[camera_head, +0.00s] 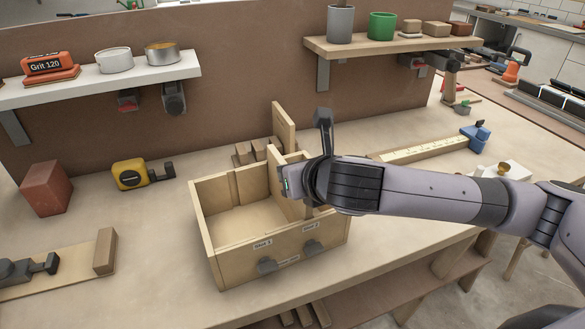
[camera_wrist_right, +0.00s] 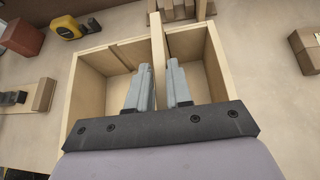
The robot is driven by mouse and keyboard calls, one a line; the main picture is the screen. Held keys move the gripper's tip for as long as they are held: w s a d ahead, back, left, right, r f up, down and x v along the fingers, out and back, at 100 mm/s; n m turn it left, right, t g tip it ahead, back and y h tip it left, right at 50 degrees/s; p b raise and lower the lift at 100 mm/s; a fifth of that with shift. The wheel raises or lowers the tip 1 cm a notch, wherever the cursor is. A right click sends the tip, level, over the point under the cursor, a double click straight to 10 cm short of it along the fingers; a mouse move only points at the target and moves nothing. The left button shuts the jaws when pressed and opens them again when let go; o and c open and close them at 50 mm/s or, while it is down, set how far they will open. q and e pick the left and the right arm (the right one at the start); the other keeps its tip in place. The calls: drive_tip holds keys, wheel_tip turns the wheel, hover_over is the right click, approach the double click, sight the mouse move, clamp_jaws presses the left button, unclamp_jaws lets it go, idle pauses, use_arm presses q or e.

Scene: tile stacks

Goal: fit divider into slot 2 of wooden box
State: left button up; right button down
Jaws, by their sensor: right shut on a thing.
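The open wooden box (camera_head: 229,253) stands on the bench, with slot labels on its front wall. My right gripper (camera_head: 300,185) is over the right part of the box, shut on the divider (camera_head: 275,170), a thin pale wooden panel. In the right wrist view the divider (camera_wrist_right: 157,45) stands upright between the fingers (camera_wrist_right: 159,88) and runs from front to back across the box (camera_wrist_right: 75,95). A grooved strip shows on the back wall left of it. The arm hides part of the divider and the box's right side; I cannot tell whether its lower edge is in slot 2. My left gripper is not in view.
A tall wooden board (camera_head: 284,128) and small blocks (camera_head: 242,152) stand behind the box. A yellow tape measure (camera_head: 130,174) and red block (camera_head: 46,188) lie left. A ruler strip (camera_head: 425,150) lies right. Shelves overhang the back.

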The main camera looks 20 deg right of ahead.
drive_tip(key=shift+f+b, duration=0.55)
drive_tip(key=shift+f, duration=0.6)
drive_tip(key=c, duration=1)
unclamp_jaws()
drive_tip(key=shift+o, duration=0.2)
drive_tip(key=v, duration=0.5)
drive_tip(key=shift+s+r+p, duration=0.25)
drive_tip(key=shift+p, duration=0.05)
drive_tip(key=shift+s+d+r, duration=0.15)
drive_tip(key=shift+s+r, duration=0.15)
drive_tip(key=shift+s, duration=0.35)
